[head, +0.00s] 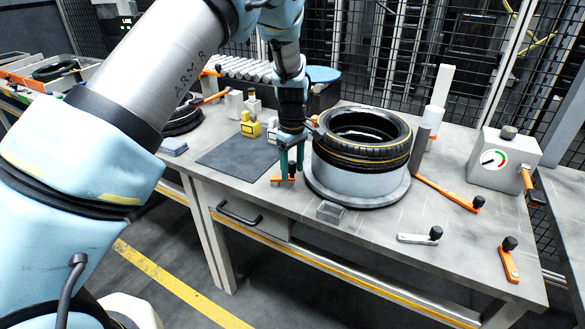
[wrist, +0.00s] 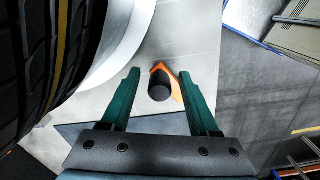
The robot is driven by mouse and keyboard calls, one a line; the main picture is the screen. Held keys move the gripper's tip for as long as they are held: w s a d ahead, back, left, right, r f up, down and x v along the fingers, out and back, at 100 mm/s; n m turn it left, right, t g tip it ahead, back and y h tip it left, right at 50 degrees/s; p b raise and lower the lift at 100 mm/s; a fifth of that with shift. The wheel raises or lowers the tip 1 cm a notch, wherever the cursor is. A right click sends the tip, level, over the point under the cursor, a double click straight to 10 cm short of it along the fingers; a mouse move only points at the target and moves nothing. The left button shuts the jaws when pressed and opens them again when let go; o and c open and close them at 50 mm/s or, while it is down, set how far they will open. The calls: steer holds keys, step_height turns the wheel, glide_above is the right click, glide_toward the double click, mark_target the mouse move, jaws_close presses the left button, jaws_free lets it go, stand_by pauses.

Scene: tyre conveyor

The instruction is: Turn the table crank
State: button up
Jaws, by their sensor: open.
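An orange crank with a black knob (wrist: 160,88) shows between and beyond my fingertips in the wrist view, beside the round grey pedestal. Its orange arm also shows in the head view (head: 280,179), just under my gripper (head: 290,165), at the near edge of the table. My gripper points down at it with its two green fingers apart and nothing held. In the wrist view the fingers (wrist: 162,85) stand on either side of the knob, with gaps. In the head view the fingers hide most of the crank's knob.
A tyre (head: 362,140) lies on the round pedestal (head: 350,188), close to the right of my gripper. Other levers lie right: a long orange one (head: 445,192), a grey one (head: 415,238), a short orange one (head: 510,265). A gauge box (head: 500,160) stands behind them. A dark mat (head: 240,160) lies left.

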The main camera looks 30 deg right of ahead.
step_height(320, 180, up, 11)
steer(key=shift+f+b, duration=0.2)
steer(key=shift+b, duration=1)
